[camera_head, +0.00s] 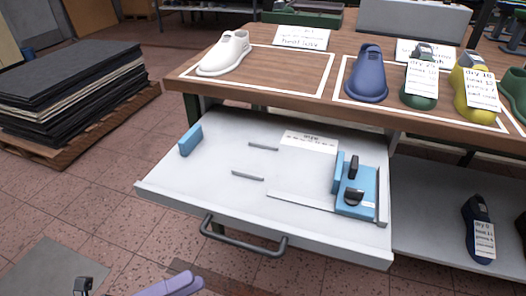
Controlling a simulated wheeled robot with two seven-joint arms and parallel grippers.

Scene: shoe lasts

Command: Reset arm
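A small dark piece with a light top (83,286) and a lavender, rounded two-part piece (168,287) show at the bottom edge, left of the middle. Both are cut off by the frame. My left gripper is low on this side, but I cannot clearly tell its fingers or whether they are open. Neither piece touches the drawer. My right gripper does not show.
A pulled-out white drawer (215,170) with a dark handle (243,240) holds a blue fixture (355,204) and a blue block (190,139). Above it, a wooden table (345,50) bears white (225,52), blue (367,77), green and yellow lasts. Black sheets (65,90) are stacked left.

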